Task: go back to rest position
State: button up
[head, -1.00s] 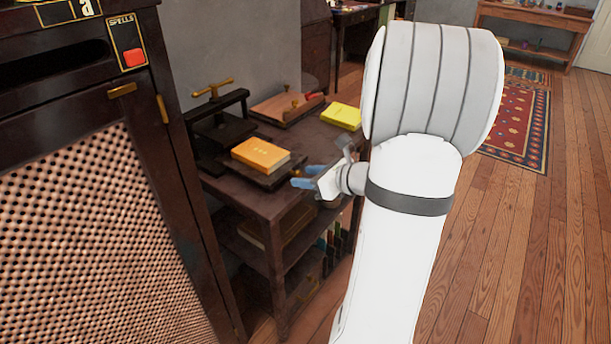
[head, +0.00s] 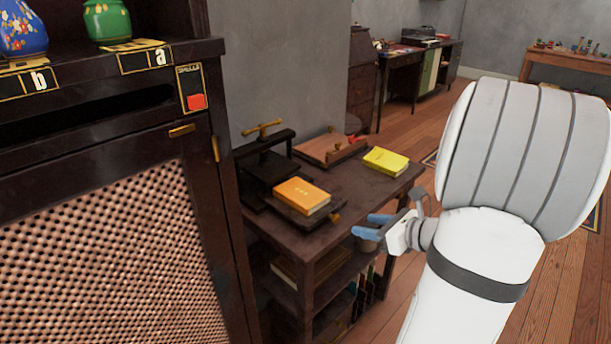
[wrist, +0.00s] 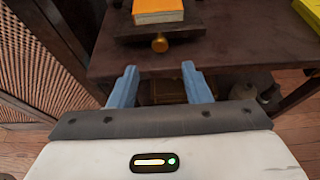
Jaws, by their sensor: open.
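My gripper (head: 370,226) hangs in the air at the front right edge of a dark side table (head: 360,205) in the head view. In the wrist view its two blue fingers (wrist: 158,86) stand apart with nothing between them. They point toward the table's front edge, below an orange book (wrist: 158,10). My white arm fills the right side of the head view.
The orange book (head: 302,195) lies on a dark press base beside a black book press (head: 265,165). A yellow book (head: 385,161) and a wooden board (head: 328,148) lie farther back. Wooden floor shows at right.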

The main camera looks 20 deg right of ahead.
jog(key=s+a+r+n+g+y+p, duration=0.1)
jog(key=s+a+r+n+g+p, duration=0.1)
jog(key=a+r+n+g+p, duration=0.4)
jog(key=s+a+r+n+g+y+p, duration=0.1)
jog(key=s+a+r+n+p, duration=0.2)
jog(key=a+n, duration=0.55)
jog(key=s+a+r+n+g+h+p, duration=0.1)
jog(key=s+a+r+n+h+p, duration=0.2)
jog(key=n, duration=0.5)
jog(key=s+a+r+n+g+h+p, duration=0.1)
jog(key=s+a+r+n+h+p, duration=0.2)
jog(key=r+n+p, duration=0.5)
jog(key=shift+s+r+n+g+h, duration=0.3)
jog(key=shift+s+r+n+h, duration=0.05)
jog(key=shift+s+r+h, duration=0.45)
